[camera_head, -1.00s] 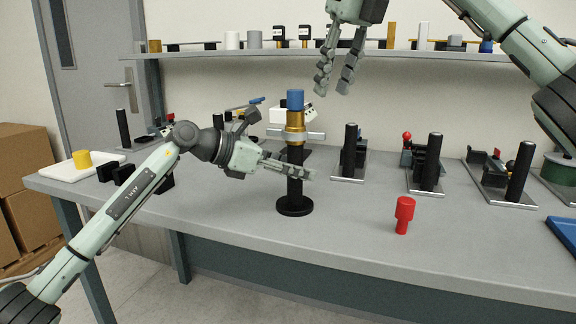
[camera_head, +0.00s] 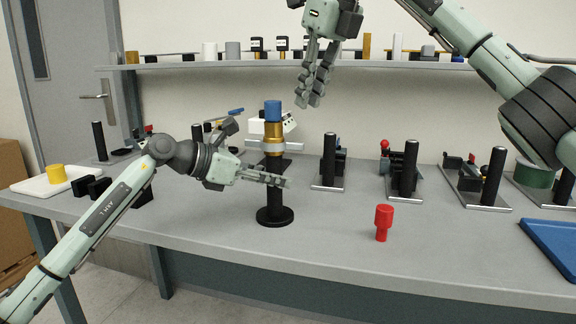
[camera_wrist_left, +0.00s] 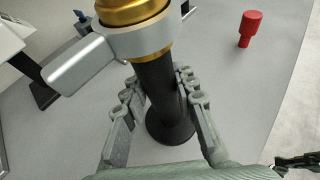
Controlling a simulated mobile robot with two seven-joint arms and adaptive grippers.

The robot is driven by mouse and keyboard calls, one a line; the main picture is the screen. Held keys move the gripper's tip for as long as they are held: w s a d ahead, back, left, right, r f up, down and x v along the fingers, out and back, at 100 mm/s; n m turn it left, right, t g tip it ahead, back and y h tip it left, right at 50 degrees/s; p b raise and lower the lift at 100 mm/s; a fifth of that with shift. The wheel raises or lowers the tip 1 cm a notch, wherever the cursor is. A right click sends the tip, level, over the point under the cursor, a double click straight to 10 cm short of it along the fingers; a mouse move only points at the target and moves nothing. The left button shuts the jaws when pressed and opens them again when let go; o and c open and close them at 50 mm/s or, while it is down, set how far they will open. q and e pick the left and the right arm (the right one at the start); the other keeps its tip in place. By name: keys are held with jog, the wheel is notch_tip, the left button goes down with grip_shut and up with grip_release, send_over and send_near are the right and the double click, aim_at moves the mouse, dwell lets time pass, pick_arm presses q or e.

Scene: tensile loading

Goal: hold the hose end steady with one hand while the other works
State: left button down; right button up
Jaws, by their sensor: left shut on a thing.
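The hose end (camera_head: 274,194) is a black upright tube on a round black foot, standing on the grey bench. A brass fitting (camera_head: 274,133) with a silver lever collar (camera_head: 271,147) is around its upper part, and a blue cap (camera_head: 273,109) is on top. The collar also shows in the left wrist view (camera_wrist_left: 88,64). My left gripper (camera_head: 279,181) is shut on the black tube below the collar, one finger on each side. My right gripper (camera_head: 310,101) hangs empty, above and right of the blue cap, clear of it. Its finger gap is hard to judge.
A red plug (camera_head: 383,222) stands on the bench to the right. Several fixtures with black posts (camera_head: 408,168) line the back. A blue tray (camera_head: 556,246) is at the right edge and a white board (camera_head: 45,183) at the left. The front bench is mostly clear.

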jog(key=f+n+y, duration=0.1)
jog(key=n, duration=0.1)
jog(key=f+n+g+y, duration=0.1)
jog(key=n, duration=0.2)
jog(key=w+f+n+g+y, duration=0.1)
jog(key=f+n+y, duration=0.1)
jog(key=n, duration=0.1)
jog(key=shift+a+f, duration=0.1)
grip_shut()
jog(key=w+d+f+n+y, duration=0.1)
jog(key=d+f+n+y, duration=0.2)
jog(key=n, duration=0.6)
jog(key=w+d+f+n+y, duration=0.2)
jog(key=d+f+n+y, duration=0.1)
jog(key=d+n+y, duration=0.5)
jog(key=shift+w+d+f+n, duration=0.25)
jog(key=shift+f+n, duration=0.1)
jog(key=shift+n, duration=0.85)
jog(key=a, duration=1)
jog(key=shift+w, duration=0.35)
jog(key=shift+f+t, duration=0.1)
jog(key=shift+t, duration=0.3)
